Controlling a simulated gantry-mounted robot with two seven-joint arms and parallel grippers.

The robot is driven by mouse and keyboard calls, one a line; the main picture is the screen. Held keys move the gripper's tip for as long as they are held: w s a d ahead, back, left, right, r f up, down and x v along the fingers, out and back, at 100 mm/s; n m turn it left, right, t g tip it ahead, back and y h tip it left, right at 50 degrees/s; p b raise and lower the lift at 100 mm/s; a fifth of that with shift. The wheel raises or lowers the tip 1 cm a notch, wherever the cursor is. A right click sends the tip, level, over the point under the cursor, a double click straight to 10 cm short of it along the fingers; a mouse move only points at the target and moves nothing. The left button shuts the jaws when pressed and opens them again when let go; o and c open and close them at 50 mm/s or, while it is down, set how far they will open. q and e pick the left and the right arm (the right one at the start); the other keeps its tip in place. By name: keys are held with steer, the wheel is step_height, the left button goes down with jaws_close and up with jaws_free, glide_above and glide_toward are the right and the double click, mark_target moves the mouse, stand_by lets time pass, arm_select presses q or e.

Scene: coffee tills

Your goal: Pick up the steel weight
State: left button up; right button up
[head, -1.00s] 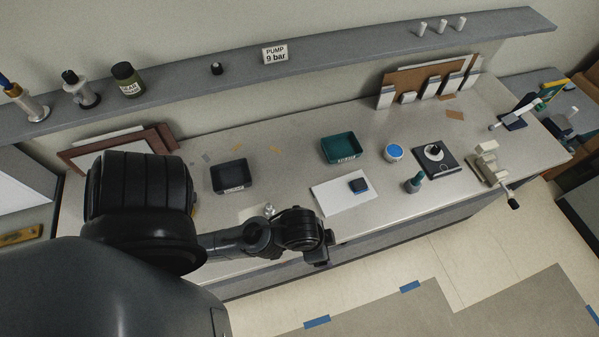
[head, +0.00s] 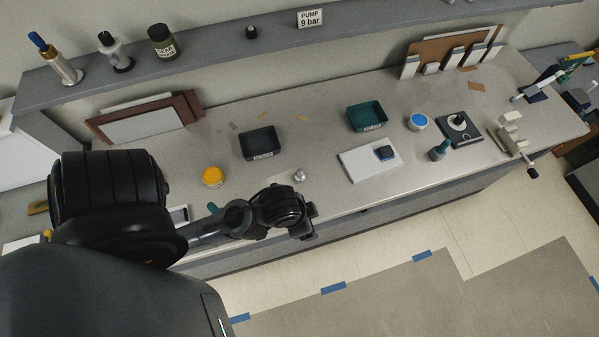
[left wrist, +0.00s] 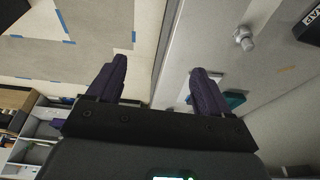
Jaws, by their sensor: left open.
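The steel weight (head: 299,175) is a small shiny silver piece standing near the front edge of the grey counter (head: 330,140). In the left wrist view the weight (left wrist: 244,38) shows at the upper right, outside the span of the fingers and apart from them. My left gripper (head: 304,223) hangs at the counter's front edge, on the near side of the weight in the head view. Its two dark purple fingers (left wrist: 160,82) are spread with nothing between them. My right gripper is not in view.
Behind the weight is a dark tray (head: 261,158). A yellow-topped jar (head: 213,176) stands to its left. Bare counter surrounds the weight.

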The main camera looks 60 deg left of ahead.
arm_select(q)
steer(key=shift+s, duration=0.1)
stand_by(0.3)
steer(key=shift+c, duration=0.5)
steer(key=c, duration=0.4)
steer(key=shift+o, duration=0.2)
